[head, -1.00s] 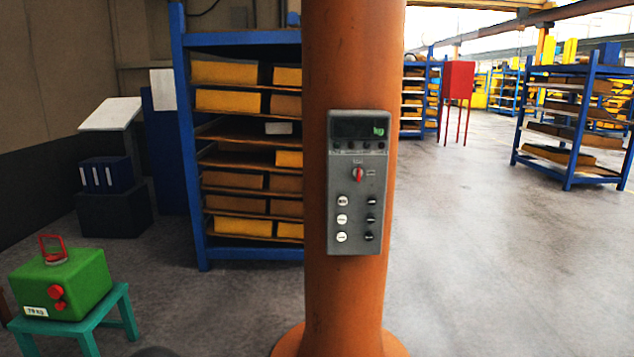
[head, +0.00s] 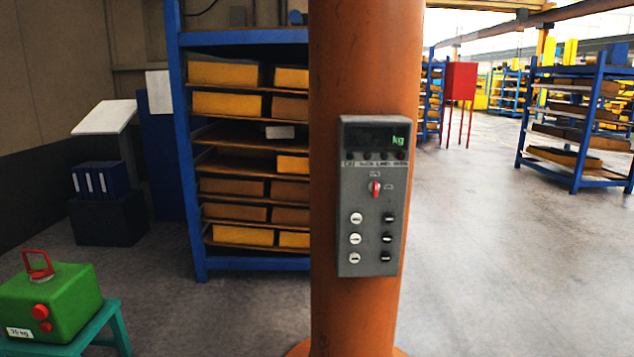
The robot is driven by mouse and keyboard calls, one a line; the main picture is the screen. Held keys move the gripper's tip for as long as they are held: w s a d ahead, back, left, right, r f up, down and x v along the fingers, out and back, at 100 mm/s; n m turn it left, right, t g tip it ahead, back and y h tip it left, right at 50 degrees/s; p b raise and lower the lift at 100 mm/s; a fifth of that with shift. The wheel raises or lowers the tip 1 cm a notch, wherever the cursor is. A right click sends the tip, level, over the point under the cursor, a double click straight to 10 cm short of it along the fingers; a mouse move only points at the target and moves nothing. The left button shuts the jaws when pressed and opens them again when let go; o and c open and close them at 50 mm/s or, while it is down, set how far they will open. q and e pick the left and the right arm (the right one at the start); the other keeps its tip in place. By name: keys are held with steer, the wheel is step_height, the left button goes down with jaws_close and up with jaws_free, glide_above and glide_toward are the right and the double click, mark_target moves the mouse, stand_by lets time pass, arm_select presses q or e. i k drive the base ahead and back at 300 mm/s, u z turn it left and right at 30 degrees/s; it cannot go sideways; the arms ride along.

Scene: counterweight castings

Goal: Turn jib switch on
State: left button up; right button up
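The jib switch is a small red knob (head: 375,189) on a grey control box (head: 365,262). The box is fixed to the front of an orange column (head: 330,310) right of the middle of the head view. Above the knob are a row of small lamps and a dark display (head: 365,137) with green "kg" lettering. Below the knob are white buttons on the left and black ones on the right. The knob points roughly upright; its labels are too small to read. Neither of my grippers is in view.
A green casting (head: 65,300) with a red handle and red knobs sits on a teal stool (head: 118,325) at the lower left. A blue shelf rack (head: 197,240) with yellow bins stands behind the column. Open floor lies to the right, before another blue rack (head: 577,170).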

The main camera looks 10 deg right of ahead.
mark_target(374, 186)
steer(key=u, duration=0.05)
steer(key=i, duration=1)
steer(key=z, duration=0.5)
